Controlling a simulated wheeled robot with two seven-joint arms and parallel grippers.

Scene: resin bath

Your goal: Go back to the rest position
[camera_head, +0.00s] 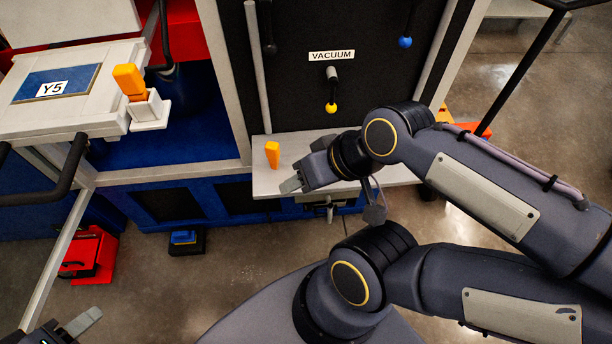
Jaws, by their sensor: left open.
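My left gripper (62,327) is in the bottom left corner, partly cut off by the frame edge. One light grey finger shows; it is open, with nothing seen in it. My right arm comes in from the right, folded back on itself. Its gripper (304,165) hangs over the white shelf below the VACUUM label. Its two grey fingertips look apart, with nothing seen between them. A small orange piece (272,155) stands on the shelf (265,184), just left of the right gripper and apart from it.
A machine panel with a yellow-knobbed VACUUM lever (331,106) is behind the shelf. A red box (88,255) stands on the floor.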

